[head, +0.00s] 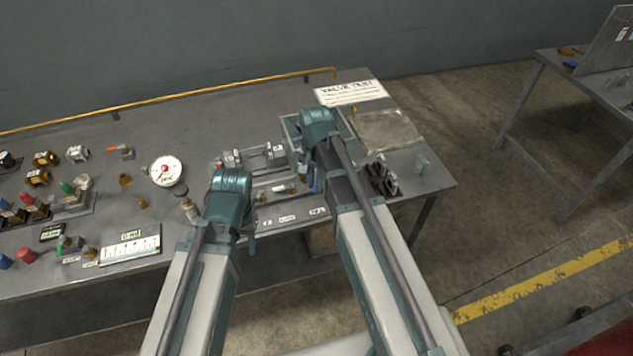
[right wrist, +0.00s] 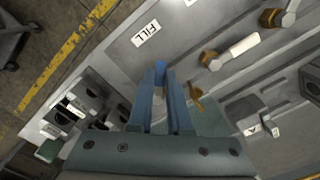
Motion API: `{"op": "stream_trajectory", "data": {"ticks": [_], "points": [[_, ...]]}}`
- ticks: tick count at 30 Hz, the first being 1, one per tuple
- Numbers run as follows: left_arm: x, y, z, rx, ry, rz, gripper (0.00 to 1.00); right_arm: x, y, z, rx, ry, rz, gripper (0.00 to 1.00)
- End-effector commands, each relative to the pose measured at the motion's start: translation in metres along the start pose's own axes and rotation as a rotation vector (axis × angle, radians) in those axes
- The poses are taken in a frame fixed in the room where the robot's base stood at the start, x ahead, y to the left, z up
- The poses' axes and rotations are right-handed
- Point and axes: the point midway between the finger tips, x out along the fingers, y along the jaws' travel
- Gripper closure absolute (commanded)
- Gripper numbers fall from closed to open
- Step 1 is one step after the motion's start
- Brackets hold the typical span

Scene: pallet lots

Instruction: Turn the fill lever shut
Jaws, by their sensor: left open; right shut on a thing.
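My right gripper (right wrist: 160,70) is shut with its blue fingers on the fill lever, beside the FILL label (right wrist: 145,35) in the right wrist view. Most of the lever is hidden between the fingers; a brass part (right wrist: 196,96) shows just to their right. In the head view the right gripper (head: 317,183) reaches down at the right end of the valve row, its hold hidden by the arm. My left gripper (head: 248,238) is open near the table's front edge, left of the labels, apart from the fill lever.
Dark blocks (head: 381,178) stand right of my right gripper. A pressure gauge (head: 166,171) and a white scale plate (head: 130,247) are to the left.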

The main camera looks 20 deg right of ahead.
Motion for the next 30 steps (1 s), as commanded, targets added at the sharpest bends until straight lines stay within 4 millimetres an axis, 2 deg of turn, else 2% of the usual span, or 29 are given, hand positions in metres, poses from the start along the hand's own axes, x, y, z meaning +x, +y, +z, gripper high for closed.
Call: {"op": "stream_trajectory", "data": {"ticks": [18, 30], "points": [[0.0, 0.0, 0.0, 0.0, 0.0, 0.0, 0.53, 0.0, -0.021, -0.006, 0.536, 0.0, 0.0, 1.0], [0.0, 0.0, 0.0, 0.0, 0.0, 0.0, 0.53, 0.0, -0.028, -0.012, 0.774, 0.0, 0.0, 1.0]]}}
